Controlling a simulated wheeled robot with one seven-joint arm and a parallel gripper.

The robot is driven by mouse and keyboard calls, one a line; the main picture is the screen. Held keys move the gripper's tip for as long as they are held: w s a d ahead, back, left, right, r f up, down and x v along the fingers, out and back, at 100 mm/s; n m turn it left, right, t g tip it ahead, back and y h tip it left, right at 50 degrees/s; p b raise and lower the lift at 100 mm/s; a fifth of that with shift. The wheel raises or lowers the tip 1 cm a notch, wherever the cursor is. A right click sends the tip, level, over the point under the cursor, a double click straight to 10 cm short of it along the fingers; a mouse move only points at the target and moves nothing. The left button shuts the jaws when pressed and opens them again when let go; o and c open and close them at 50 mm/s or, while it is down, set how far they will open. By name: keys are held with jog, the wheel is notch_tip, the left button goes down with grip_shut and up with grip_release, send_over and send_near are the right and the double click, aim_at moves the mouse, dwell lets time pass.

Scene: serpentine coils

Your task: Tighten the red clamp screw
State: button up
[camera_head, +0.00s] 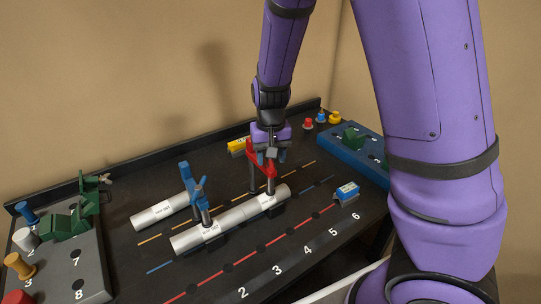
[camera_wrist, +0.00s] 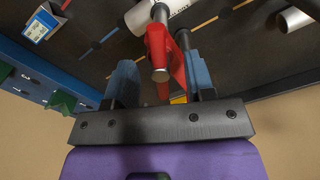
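The red clamp (camera_head: 262,158) stands over the right end of the front silver pipe (camera_head: 240,217). My gripper (camera_head: 269,150) reaches down from above at the top of the red clamp. In the wrist view my gripper (camera_wrist: 160,68) has its fingers apart, one on each side of the clamp. The left finger has a clear gap; whether the right finger touches the clamp cannot be told.
A blue clamp (camera_head: 196,188) stands on the front pipe's left part. A second silver pipe (camera_head: 160,211) lies behind it. A blue-white block (camera_head: 347,192) sits to the right. Grey (camera_head: 90,260) and blue (camera_head: 355,150) racks flank the dark table; numbered slots run along its front.

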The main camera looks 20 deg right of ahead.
notch_tip(320, 180, up, 11)
dwell(0.7)
jog(key=shift+f, duration=0.1)
jog(key=shift+a+f, duration=0.1)
jog(key=shift+a, duration=0.05)
jog(key=c, duration=0.6)
jog(key=a+h, duration=0.1)
jog(key=a+f+h, duration=0.1)
jog(key=a, duration=0.1)
jog(key=a+f+m+h, duration=0.1)
jog(key=h, duration=0.1)
jog(key=shift+a+f, duration=0.15)
jog(key=shift+a, duration=0.2)
grip_shut()
jog(key=w+a+f+m+t+h, duration=0.1)
jog(key=a+m+t+h, duration=0.15)
jog(key=a, duration=0.45)
jog(key=w+d+f, duration=0.1)
jog(key=d+f, duration=0.6)
jog(key=d, duration=0.2)
jog(key=shift+w+d+n+h, duration=0.3)
jog(key=shift+n+h, duration=0.15)
